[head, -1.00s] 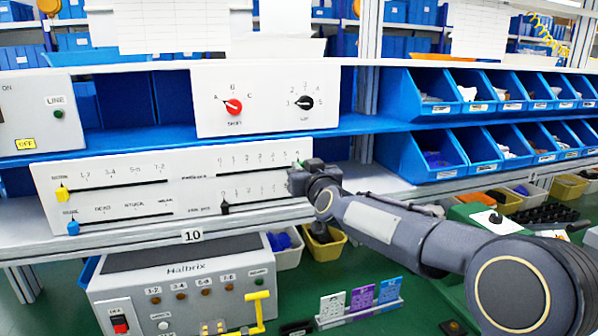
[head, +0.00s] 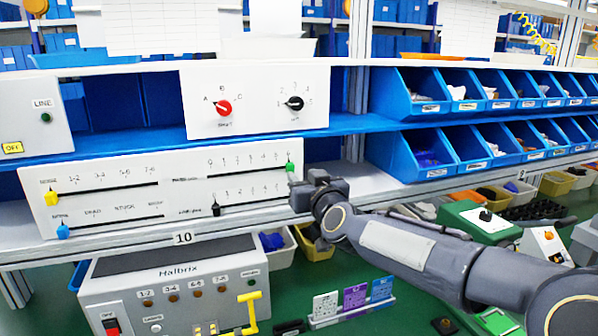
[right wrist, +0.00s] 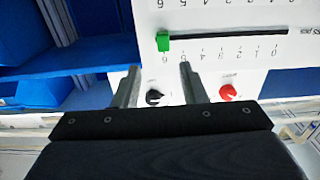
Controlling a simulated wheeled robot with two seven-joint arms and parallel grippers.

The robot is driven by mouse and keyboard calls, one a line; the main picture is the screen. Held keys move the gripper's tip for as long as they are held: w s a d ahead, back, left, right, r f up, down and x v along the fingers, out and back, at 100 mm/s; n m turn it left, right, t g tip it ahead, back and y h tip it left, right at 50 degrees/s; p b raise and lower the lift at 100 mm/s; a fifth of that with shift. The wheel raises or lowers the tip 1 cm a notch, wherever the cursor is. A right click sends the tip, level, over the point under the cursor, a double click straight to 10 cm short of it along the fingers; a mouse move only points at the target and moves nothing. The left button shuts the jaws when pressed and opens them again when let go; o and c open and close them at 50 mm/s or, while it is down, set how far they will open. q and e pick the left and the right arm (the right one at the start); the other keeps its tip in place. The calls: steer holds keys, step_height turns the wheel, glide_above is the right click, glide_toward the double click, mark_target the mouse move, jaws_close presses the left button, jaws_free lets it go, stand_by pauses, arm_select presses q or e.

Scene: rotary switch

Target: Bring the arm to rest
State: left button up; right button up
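My right gripper (head: 300,190) is beside the right end of the slider panel (head: 120,200), just below and right of the green slider knob (head: 290,167). In the right wrist view, its two fingers (right wrist: 159,68) stand apart with nothing between them, and the green knob (right wrist: 163,42) shows beyond them, apart from the fingers. The green knob is at the 6 end of its slot. The black slider knob (head: 216,210) is near the 0 end of the slot below. My left gripper is not in view.
Above is a panel with a red rotary knob (head: 223,108) and a black rotary knob (head: 294,103). Blue bins (head: 412,150) stand on the right shelves. A Halbrix control box (head: 175,275) is below. A yellow slider (head: 52,198) and a blue slider (head: 63,231) are at left.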

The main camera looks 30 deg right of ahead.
steer(key=shift+s+a, duration=0.15)
steer(key=shift+s, duration=0.45)
steer(key=s+a+f+g+y, duration=0.2)
steer(key=s+a+f+g, duration=0.2)
steer(key=s+f, duration=0.3)
steer(key=s+a+f+g+y, duration=0.3)
steer(key=s+a+f, duration=0.4)
steer(key=s, duration=0.5)
steer(key=s+a+f+n+g+y, duration=0.1)
steer(key=s+a+f+g+y, duration=0.2)
steer(key=s+f, duration=0.6)
steer(key=a+g, duration=0.1)
steer(key=a, duration=0.1)
steer(key=shift+s+a+g, duration=0.3)
steer(key=shift+s+g, duration=0.1)
